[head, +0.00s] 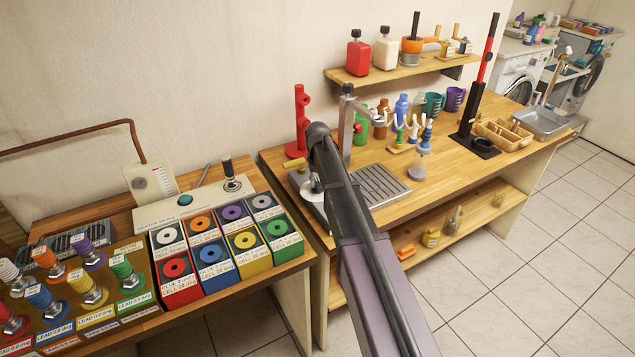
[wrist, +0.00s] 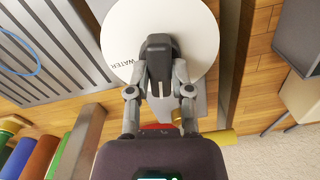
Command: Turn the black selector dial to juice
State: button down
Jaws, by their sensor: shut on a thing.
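The black selector dial (wrist: 159,48) sits on a round white plate (wrist: 118,28) in the wrist view. The word WATER is legible at the plate's left; no juice mark is visible. My gripper (wrist: 161,80) is shut on the dial, one grey finger on each side. In the head view, part of the white plate (head: 306,188) shows beside my arm, which hides the dial and my fingertips.
A slatted metal drip tray (head: 381,184) lies right of the dial in the head view. A grey post with a spout (head: 346,130) and a red stand (head: 301,118) rise close behind. Bottles and mugs crowd the bench farther back.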

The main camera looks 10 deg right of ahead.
jog(key=shift+n, duration=1.3)
jog(key=c, duration=0.5)
grip_release()
